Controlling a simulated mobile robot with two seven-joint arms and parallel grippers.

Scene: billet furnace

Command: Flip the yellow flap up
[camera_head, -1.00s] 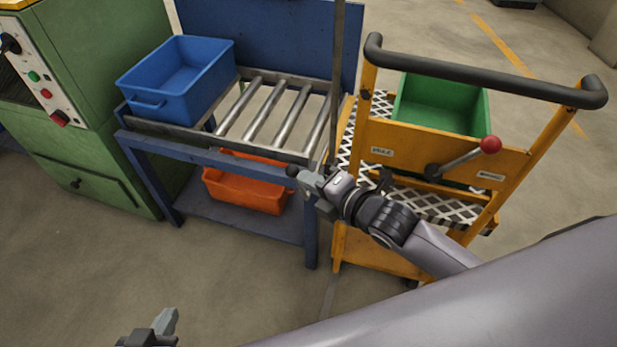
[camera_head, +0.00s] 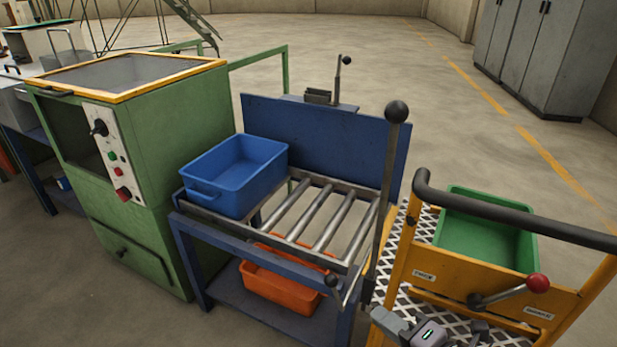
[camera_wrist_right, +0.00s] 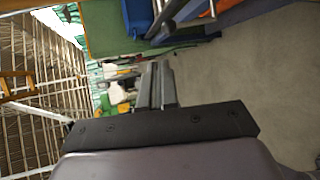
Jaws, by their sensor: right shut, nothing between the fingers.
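The yellow-rimmed flap (camera_head: 130,92) with a grey pane lies flat on top of the green cabinet (camera_head: 170,150), at the upper left of the head view. My right gripper (camera_head: 384,320) is at the bottom of the head view, beside the yellow trolley and far from the flap. In the right wrist view its fingers (camera_wrist_right: 156,84) are together with nothing between them. The flap cannot be made out in the wrist view. My left gripper is out of view.
A blue bin (camera_head: 237,174) sits on the roller table (camera_head: 225,234), with an orange bin (camera_head: 282,290) beneath. A tall black-knobbed lever (camera_head: 390,180) rises at its right end. The yellow trolley (camera_head: 455,295) carries a green bin (camera_head: 485,235).

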